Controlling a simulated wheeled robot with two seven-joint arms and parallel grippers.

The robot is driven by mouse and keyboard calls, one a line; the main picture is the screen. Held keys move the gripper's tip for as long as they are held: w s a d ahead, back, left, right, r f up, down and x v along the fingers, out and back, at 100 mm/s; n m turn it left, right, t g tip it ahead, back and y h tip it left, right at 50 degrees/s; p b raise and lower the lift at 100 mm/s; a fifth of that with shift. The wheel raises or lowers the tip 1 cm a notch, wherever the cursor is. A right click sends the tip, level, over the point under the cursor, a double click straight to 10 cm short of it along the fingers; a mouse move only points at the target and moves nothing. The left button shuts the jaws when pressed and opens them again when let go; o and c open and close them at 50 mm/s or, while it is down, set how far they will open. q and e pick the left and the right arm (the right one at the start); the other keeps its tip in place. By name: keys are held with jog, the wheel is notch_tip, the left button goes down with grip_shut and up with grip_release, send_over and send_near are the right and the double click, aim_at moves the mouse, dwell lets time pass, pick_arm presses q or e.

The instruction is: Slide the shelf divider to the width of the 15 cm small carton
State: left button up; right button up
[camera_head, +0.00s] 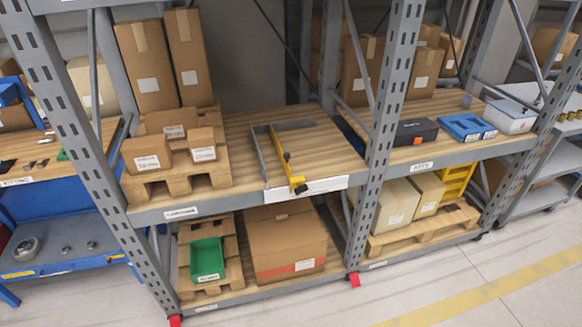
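A shelf divider stands on the middle wooden shelf board (320,150). It has a grey side plate (258,155) on the left and a yellow-edged plate (287,165) on the right, with an empty gap between them. A small carton (201,145) with a white label sits on a wooden pallet left of the divider. A slightly wider carton (147,155) sits beside it, and I cannot tell which is the 15 cm one. Neither of my grippers is in view.
Tall cartons (148,65) stand behind the small ones. A grey upright (383,110) bounds the bay on the right. A white strip (307,189) is on the shelf's front edge. Below are a green bin (207,258) and a large carton (287,245). The shelf right of the divider is clear.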

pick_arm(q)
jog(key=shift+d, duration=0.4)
